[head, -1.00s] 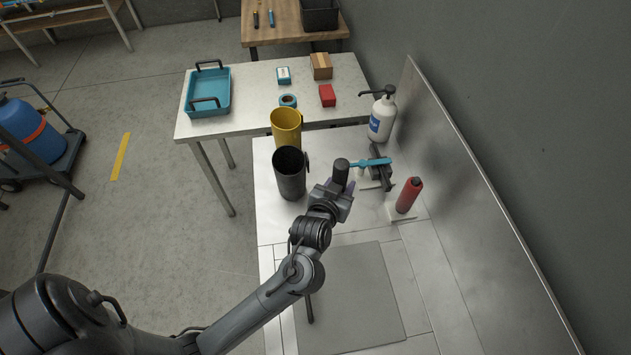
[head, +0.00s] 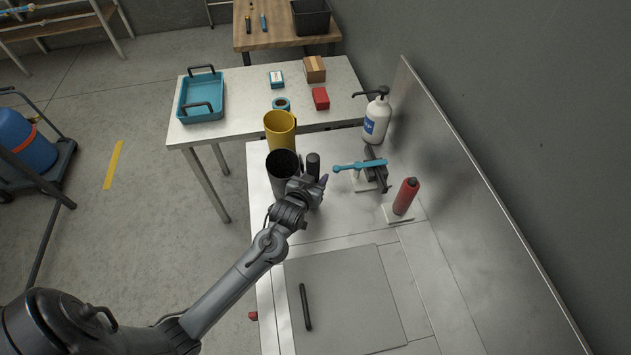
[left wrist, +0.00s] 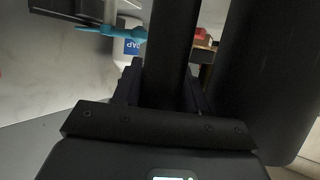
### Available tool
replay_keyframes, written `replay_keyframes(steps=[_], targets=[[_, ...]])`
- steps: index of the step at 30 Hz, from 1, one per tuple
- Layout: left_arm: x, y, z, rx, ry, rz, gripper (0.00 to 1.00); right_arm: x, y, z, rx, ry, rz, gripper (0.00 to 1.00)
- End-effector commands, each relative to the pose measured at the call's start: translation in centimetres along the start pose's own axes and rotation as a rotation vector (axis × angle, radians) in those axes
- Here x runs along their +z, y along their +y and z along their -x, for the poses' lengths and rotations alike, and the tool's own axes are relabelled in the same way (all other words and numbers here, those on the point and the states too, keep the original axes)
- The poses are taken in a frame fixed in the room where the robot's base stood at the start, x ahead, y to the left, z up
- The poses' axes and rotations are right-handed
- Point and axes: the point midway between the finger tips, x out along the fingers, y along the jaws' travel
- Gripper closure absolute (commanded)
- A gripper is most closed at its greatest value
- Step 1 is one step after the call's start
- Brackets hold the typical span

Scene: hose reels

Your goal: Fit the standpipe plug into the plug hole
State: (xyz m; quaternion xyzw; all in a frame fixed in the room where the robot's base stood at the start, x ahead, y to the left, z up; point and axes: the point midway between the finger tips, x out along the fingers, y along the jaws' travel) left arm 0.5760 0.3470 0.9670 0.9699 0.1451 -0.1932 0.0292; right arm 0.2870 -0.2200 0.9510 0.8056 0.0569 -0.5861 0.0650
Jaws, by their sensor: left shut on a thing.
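My left gripper (head: 314,184) is shut on a dark upright cylinder (head: 313,162), which looks like the standpipe plug. The cylinder also shows in the left wrist view (left wrist: 170,45), between the fingers. Its lower end is hidden by the gripper in the head view. It stands close to the right of a tall black cup (head: 281,165); I cannot tell whether they touch. The cup fills the right of the left wrist view (left wrist: 268,80). I cannot make out a plug hole in either view. My right gripper is not in view.
A yellow cup (head: 280,128) stands behind the black one. Right of my gripper are a blue tool (head: 358,166) on a dark holder, a red bottle (head: 406,196) and a white pump bottle (head: 376,120). A black bar (head: 305,306) lies on the front grey panel (head: 350,300), otherwise clear.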

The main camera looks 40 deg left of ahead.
Motion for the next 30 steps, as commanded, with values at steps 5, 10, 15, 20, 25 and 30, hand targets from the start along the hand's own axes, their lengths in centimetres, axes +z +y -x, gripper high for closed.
replay_keyframes(steps=[5, 10, 15, 20, 25, 30], targets=[[1.5, 0.0, -0.6, 0.001, 0.002, 0.0, 0.98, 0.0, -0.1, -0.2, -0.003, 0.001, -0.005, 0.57], [1.5, 0.0, -0.6, 0.001, 0.002, 0.0, 0.98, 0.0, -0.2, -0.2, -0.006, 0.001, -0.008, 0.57], [1.7, 0.0, -0.7, 0.0, 0.002, 0.0, 0.98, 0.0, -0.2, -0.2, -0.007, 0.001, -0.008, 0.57], [1.8, 0.0, -0.7, 0.0, 0.0, 0.0, 0.47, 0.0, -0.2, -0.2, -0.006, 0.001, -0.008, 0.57], [1.8, 0.0, -0.7, 0.0, 0.0, 0.0, 0.47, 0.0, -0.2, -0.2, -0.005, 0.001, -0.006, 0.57], [1.4, 0.0, -0.5, 0.0, 0.001, 0.0, 0.47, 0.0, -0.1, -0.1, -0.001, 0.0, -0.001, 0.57]])
